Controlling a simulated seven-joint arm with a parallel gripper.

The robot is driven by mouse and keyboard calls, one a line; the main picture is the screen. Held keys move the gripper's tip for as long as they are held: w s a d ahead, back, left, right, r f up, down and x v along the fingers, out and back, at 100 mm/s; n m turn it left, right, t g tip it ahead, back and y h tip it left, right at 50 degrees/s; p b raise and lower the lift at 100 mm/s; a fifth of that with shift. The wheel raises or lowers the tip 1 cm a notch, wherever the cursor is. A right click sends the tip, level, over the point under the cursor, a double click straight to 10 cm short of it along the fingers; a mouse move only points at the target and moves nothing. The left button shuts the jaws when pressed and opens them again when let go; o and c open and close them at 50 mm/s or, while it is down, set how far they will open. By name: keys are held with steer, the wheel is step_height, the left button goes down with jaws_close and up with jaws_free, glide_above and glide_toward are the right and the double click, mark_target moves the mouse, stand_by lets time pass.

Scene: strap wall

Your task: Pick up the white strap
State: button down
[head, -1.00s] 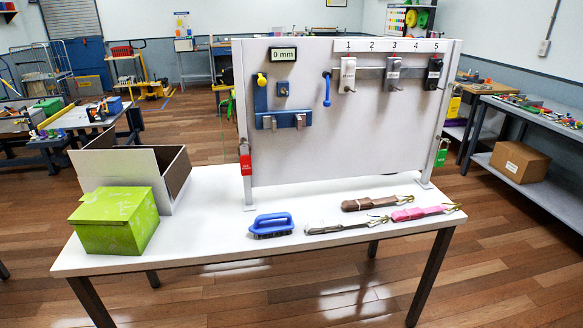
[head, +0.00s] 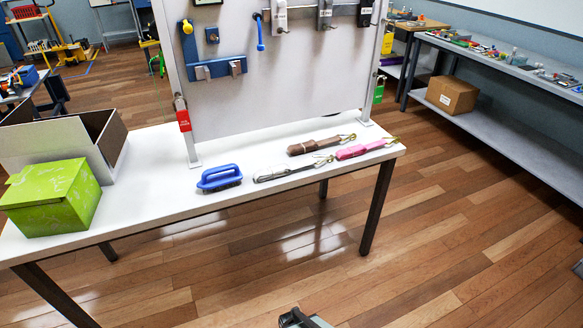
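The white strap (head: 285,173) lies folded in a flat bundle near the front edge of the white table (head: 150,215), with its metal hook at the right end. It is between the blue-handled brush on its left and the pink strap (head: 362,149) on its right. A brown strap (head: 318,145) lies just behind it. What looks like part of my gripper (head: 303,319) shows at the bottom edge of the head view, well below and apart from the table. Its fingers are cut off by the frame, so their opening cannot be seen.
The blue brush (head: 220,178) lies left of the straps. An upright panel (head: 270,95) with hanging items stands behind them. A green box (head: 52,198) and an open white box (head: 50,145) are at the left. The floor in front of the table is clear.

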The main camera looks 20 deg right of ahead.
steer(key=c, duration=1.9)
jaws_free()
steer(key=o, duration=1.3)
